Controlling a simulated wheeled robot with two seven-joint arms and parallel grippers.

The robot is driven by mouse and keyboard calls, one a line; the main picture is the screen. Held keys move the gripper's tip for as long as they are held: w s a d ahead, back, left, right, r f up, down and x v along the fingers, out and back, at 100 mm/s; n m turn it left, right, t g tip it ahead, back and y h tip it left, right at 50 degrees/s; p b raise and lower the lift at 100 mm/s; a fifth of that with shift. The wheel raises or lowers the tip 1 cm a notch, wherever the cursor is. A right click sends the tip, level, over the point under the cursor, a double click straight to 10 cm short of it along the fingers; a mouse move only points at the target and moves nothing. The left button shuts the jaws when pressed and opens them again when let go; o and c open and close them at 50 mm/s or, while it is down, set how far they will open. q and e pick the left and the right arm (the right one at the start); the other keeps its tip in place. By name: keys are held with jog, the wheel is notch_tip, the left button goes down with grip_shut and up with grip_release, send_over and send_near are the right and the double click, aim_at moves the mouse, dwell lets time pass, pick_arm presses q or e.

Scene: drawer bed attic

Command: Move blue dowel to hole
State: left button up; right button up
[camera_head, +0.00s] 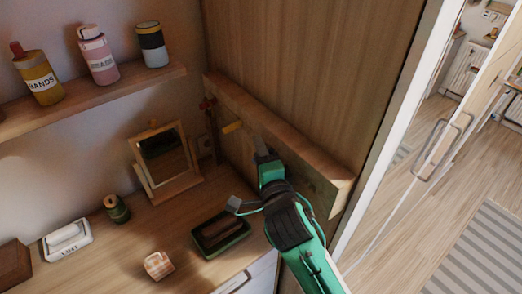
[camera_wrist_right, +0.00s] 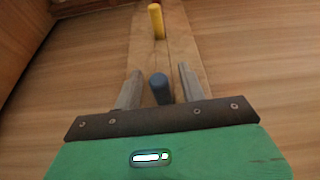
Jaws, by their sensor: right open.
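A wooden peg board (camera_head: 318,168) is fixed along the wooden wall panel, and it also shows in the wrist view (camera_wrist_right: 180,42). The blue dowel (camera_wrist_right: 160,88) sticks out of the board between the two fingers of my right gripper (camera_wrist_right: 155,85). The fingers are open, with a visible gap on the dowel's right side. In the head view my right gripper (camera_head: 262,148) is at the board and hides the blue dowel. I cannot make out an empty hole in either view. My left gripper is not in view.
A yellow dowel (camera_head: 232,127) stands on the board beyond my right gripper, with red pieces (camera_head: 208,103) at the far end. Below are a tabletop mirror (camera_head: 163,165), a dark tray (camera_head: 221,235) and a green jar (camera_head: 117,209). A bottle shelf (camera_head: 95,100) is at upper left.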

jog(key=shift+r, duration=0.15)
jog(key=shift+c, duration=0.7)
grip_shut()
jog(key=shift+a, duration=0.1)
jog(key=shift+s+a, duration=0.1)
jog(key=shift+a, duration=0.05)
jog(key=shift+s+a+b, duration=0.3)
jog(key=shift+s+a, duration=0.1)
jog(key=shift+a, duration=0.15)
jog(key=shift+s+a, duration=0.15)
